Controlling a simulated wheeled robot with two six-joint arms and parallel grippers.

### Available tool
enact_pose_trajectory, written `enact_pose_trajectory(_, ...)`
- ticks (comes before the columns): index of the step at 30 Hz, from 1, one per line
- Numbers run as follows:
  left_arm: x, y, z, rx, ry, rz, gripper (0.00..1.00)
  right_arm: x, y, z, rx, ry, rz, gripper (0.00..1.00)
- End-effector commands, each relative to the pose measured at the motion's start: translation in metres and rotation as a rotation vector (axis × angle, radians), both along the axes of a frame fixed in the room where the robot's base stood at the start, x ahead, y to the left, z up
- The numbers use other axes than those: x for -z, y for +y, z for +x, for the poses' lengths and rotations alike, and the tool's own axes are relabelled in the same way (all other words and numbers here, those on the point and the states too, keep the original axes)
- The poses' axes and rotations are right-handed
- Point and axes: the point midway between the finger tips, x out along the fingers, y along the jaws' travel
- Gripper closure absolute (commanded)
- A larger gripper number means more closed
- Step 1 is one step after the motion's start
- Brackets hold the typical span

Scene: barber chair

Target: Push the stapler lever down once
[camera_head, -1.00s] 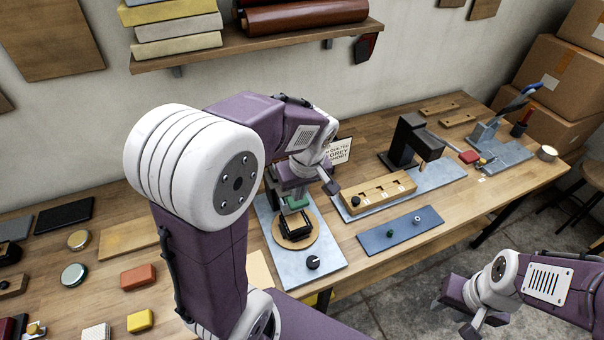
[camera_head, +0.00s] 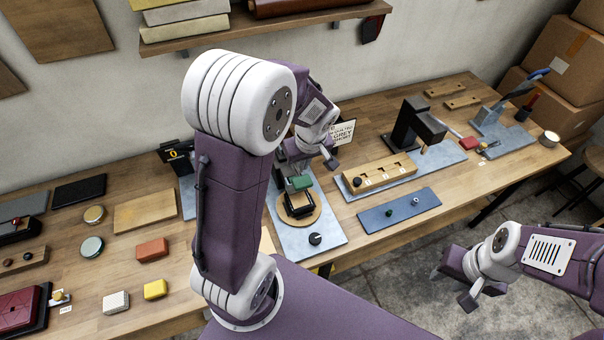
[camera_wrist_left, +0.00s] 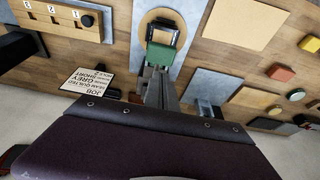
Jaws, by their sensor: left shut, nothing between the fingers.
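No thing in view can be surely named as the stapler. My left gripper (camera_head: 299,171) is shut and empty, just above a green block (camera_head: 300,184) at a black frame (camera_head: 298,204) on a round wooden disc (camera_head: 313,214). In the left wrist view the shut fingers (camera_wrist_left: 157,74) point at the green block (camera_wrist_left: 160,55); contact cannot be told. A dark press (camera_head: 417,128) with a red-ended lever (camera_head: 470,143) stands to the right. A blue-handled device (camera_head: 490,120) stands farther right. My right gripper (camera_head: 455,287) is open and empty, off the table's front.
A printed sign (camera_head: 343,133) stands right behind my left gripper. A wooden block with knobs (camera_head: 380,172) and a blue plate (camera_head: 400,212) lie to its right. Red, yellow and white blocks lie at the left. A shelf (camera_head: 260,28) hangs above.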

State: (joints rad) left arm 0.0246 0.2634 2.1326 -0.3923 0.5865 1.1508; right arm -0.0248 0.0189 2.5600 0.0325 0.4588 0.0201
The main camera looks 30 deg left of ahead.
Motion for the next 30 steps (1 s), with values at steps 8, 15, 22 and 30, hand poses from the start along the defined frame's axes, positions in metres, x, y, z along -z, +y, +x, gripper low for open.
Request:
enact_pose_trajectory(8, 0.053, 0.006, 0.004, 0.001, 0.005, -0.002, 1.0, -0.004, 0.0, 0.0, 0.0, 0.0, 0.0, 0.64)
enact_pose_trajectory(15, 0.069, 0.007, 0.005, 0.0, 0.001, -0.001, 1.0, -0.002, 0.0, 0.0, 0.0, 0.0, 0.0, 0.64)
enact_pose_trajectory(22, 0.07, 0.007, 0.006, 0.0, 0.0, 0.0, 1.0, -0.002, 0.0, 0.0, 0.0, 0.0, 0.0, 0.64)
enact_pose_trajectory(30, 0.101, 0.002, 0.002, 0.002, -0.002, 0.0, 1.0, 0.041, 0.0, 0.0, 0.0, 0.0, 0.0, 0.64)
